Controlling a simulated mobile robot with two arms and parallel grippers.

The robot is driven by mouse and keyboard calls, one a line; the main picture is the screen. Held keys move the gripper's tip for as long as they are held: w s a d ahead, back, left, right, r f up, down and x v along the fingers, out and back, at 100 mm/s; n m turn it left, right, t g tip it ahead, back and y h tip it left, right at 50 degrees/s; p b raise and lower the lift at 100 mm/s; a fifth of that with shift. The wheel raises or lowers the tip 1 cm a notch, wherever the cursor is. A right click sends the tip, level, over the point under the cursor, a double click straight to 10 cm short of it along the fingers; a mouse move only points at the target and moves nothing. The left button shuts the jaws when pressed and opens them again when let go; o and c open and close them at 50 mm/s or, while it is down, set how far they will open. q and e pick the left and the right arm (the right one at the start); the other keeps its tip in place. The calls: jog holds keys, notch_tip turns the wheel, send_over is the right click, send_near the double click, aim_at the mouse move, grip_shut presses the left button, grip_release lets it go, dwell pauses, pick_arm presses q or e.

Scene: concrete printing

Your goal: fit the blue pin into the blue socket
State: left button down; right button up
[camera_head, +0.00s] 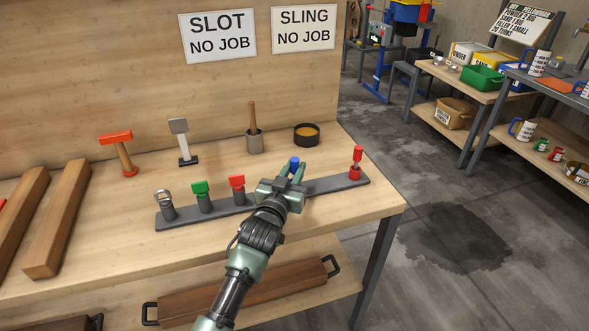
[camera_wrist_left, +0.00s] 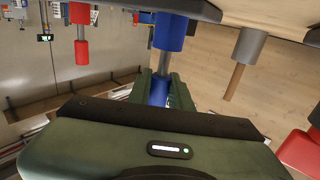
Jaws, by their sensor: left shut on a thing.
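The blue pin (camera_head: 294,162) stands upright in my left gripper (camera_head: 292,173), its blue top showing between the fingers. In the left wrist view, which is upside down, the fingers (camera_wrist_left: 162,90) are shut on the pin's blue head (camera_wrist_left: 158,92). Its grey shank (camera_wrist_left: 164,62) runs toward the blue socket (camera_wrist_left: 171,32) on the bar. The shank is in line with the socket and seems to meet it; I cannot tell how deep it sits. In the head view my gripper hides the socket. My right gripper is not in view.
The dark grey bar (camera_head: 325,186) also carries a red pin (camera_head: 357,156) to the right, and red (camera_head: 237,184), green (camera_head: 201,190) and grey (camera_head: 166,202) pieces to the left. A grey cup with a wooden stick (camera_head: 253,140) and a black round dish (camera_head: 306,134) stand behind.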

pick_arm(q)
jog(key=c, duration=1.2)
grip_release()
jog(key=shift+f, duration=0.2)
jog(key=shift+f, duration=0.1)
jog(key=shift+s, duration=0.1)
